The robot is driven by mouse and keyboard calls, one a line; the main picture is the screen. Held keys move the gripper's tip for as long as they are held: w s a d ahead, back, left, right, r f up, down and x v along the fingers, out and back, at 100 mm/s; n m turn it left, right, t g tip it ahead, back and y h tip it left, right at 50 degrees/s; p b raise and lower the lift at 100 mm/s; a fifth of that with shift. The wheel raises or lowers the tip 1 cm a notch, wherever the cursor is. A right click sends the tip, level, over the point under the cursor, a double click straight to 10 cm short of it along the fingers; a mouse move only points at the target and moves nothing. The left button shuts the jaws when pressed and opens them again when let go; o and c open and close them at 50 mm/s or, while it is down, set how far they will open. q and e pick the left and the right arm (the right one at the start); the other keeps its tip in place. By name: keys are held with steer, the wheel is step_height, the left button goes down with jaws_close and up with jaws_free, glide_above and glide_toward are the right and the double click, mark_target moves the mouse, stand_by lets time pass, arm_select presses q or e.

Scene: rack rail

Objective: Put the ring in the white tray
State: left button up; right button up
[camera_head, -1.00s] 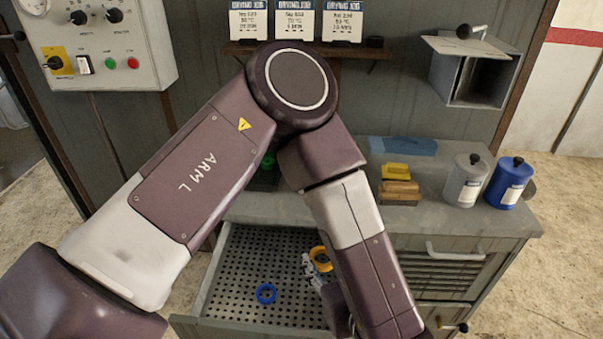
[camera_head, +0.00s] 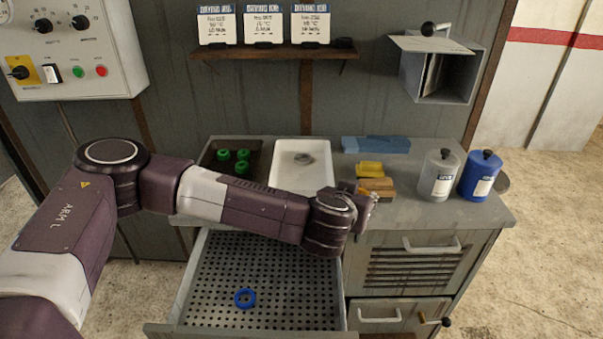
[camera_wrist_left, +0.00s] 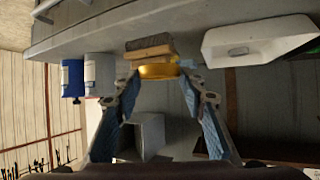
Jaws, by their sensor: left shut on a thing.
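The white tray (camera_head: 300,178) stands on the counter at the back, with a small grey round thing inside it; it also shows in the left wrist view (camera_wrist_left: 262,42). My left gripper (camera_head: 368,200) is above the counter's front edge, to the right of the tray, partly hidden by its wrist. In the left wrist view its fingers (camera_wrist_left: 160,76) are shut on a yellow-orange ring (camera_wrist_left: 158,71), seen nearly edge-on. I cannot make the ring out clearly in the head view. A blue ring (camera_head: 245,298) lies in the open perforated drawer (camera_head: 290,315). My right gripper is not in view.
A dark tray (camera_head: 212,158) with several green rings stands left of the white tray. Brown blocks (camera_head: 376,187), a yellow block (camera_head: 369,169), a blue cloth (camera_head: 376,145), a grey bottle (camera_head: 438,176) and a blue bottle (camera_head: 480,176) stand to the right.

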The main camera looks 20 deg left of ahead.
arm_select(q)
steer(key=w+a+r+m+h, duration=0.2)
steer(key=w+a+r, duration=0.4)
steer(key=w+a, duration=0.2)
step_height(320, 180, up, 6)
glide_above(298, 184)
steer(key=shift+g+h, duration=0.3)
steer(key=shift+g, duration=0.1)
step_height(298, 184, down, 19)
steer(key=shift+f+p, duration=0.2)
steer(key=shift+p, duration=0.8)
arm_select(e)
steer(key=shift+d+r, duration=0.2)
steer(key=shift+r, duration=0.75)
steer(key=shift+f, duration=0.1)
arm_select(q)
steer(key=o, duration=1.2)
steer(key=shift+c, duration=0.2)
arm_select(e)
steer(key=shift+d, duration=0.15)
